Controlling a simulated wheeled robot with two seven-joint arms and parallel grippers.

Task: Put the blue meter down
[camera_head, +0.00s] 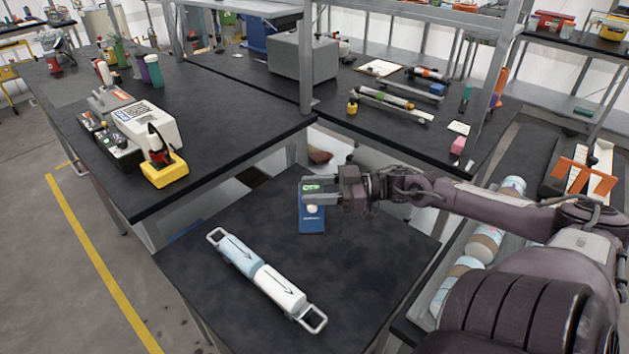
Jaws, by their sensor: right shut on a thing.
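The blue meter (312,222) is a small blue box with a green-lit screen and a white knob. My right gripper (318,193) comes in from the right and is shut on its upper part. The meter is at the back middle of the low black table (370,275). I cannot tell whether its lower end touches the tabletop or hangs just above it. My left gripper is not in view.
A white and pale blue cylinder with end handles (262,276) lies left of the meter on the same table. Higher black benches (225,110) stand behind, with a metal post (306,60). The table's right part is clear.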

